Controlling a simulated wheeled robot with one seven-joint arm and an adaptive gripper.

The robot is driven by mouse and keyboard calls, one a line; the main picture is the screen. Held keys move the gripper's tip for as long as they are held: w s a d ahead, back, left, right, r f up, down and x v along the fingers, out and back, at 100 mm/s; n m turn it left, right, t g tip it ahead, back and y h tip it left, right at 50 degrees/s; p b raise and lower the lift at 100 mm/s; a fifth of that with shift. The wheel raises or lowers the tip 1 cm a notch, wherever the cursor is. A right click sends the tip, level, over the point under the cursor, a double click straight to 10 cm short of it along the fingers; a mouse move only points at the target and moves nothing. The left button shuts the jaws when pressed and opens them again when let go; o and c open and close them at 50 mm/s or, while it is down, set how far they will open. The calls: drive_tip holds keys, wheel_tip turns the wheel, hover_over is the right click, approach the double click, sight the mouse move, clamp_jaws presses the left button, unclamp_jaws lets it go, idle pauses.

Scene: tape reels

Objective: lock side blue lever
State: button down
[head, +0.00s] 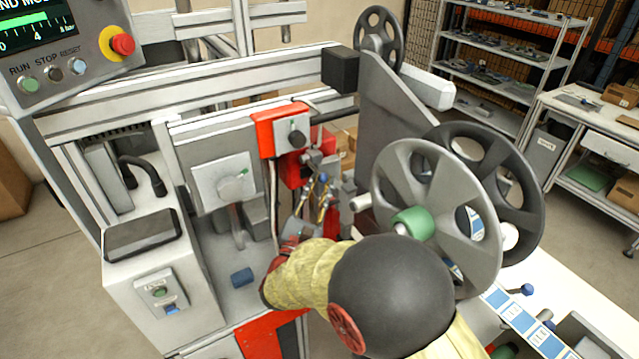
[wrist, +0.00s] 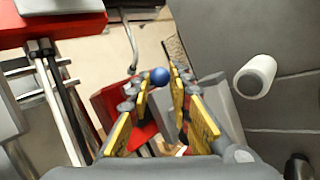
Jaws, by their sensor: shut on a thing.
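The side blue lever shows as a round blue knob (wrist: 160,76) between my fingertips in the wrist view. In the head view the knob (head: 322,178) is a small blue spot by the red bracket at the machine's middle. My gripper (head: 323,190), with yellow finger pads, reaches up to it from below; it also shows in the wrist view (wrist: 159,84). The fingers are closed on the knob, one on each side. The lever's shaft is mostly hidden behind the fingers and arm.
A large grey reel (head: 435,215) with a green hub stands close to the right of my arm. A red block (head: 281,130) sits above the gripper. A white roller (wrist: 255,77) is at the right. A blue cylinder (head: 242,277) lies on the machine's deck at left.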

drive_tip(key=shift+f, duration=0.65)
drive_tip(key=c, duration=2)
unclamp_jaws()
drive_tip(key=shift+a, duration=0.1)
drive_tip(key=shift+o, duration=0.6)
drive_tip(key=shift+w+a, duration=0.1)
drive_tip(key=shift+w, duration=0.05)
drive_tip(key=shift+o, duration=1.3)
drive_tip(key=shift+r, duration=0.15)
drive_tip(key=v, duration=1.2)
